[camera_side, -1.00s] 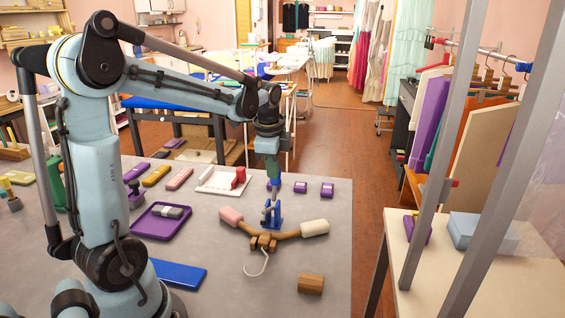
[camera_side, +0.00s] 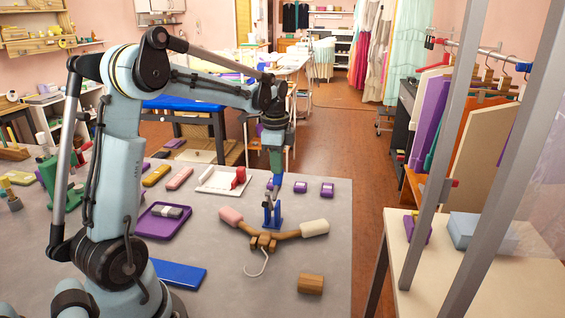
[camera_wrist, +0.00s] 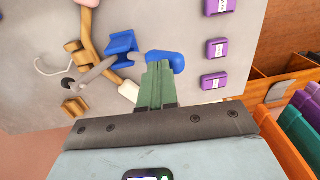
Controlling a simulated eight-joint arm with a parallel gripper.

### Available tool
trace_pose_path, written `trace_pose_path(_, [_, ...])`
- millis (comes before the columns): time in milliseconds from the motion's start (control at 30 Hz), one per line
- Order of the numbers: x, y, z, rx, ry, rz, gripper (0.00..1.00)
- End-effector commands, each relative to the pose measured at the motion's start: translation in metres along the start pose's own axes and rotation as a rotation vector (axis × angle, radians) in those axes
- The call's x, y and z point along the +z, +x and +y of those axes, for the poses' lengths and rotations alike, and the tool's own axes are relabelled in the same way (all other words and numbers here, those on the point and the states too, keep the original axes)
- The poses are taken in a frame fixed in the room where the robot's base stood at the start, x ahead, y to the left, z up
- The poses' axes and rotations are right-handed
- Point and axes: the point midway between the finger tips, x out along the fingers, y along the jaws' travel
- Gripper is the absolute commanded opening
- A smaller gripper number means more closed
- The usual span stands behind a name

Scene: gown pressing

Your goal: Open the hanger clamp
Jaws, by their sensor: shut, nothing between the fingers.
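The wooden hanger (camera_side: 286,234) lies on the grey table with a pink pad (camera_side: 231,216) at one end and a white pad (camera_side: 314,228) at the other. The blue clamp bracket (camera_side: 273,213) stands at its middle; it also shows in the wrist view (camera_wrist: 121,46). A grey lever (camera_wrist: 97,72) with a blue handle (camera_wrist: 166,62) runs through the bracket. My gripper (camera_side: 276,172) is shut and empty, its green fingertips (camera_wrist: 158,66) at the handle. They overlap the handle in the wrist view; I cannot tell whether they touch.
A loose wooden block (camera_side: 310,284) lies at the table's front right. Purple boxes (camera_side: 327,189) stand behind the hanger. A white tray (camera_side: 221,181) with red items, a purple tray (camera_side: 161,223) and a blue pad (camera_side: 179,274) lie to the left.

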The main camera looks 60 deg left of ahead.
Motion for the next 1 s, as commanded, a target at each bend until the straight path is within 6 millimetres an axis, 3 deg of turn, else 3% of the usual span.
trace_pose_path(400, [0.000, 0.013, -0.018, -0.001, 0.000, 0.000, 0.00])
trace_pose_path(1000, [0.001, 0.018, -0.022, -0.007, -0.002, -0.001, 0.00])
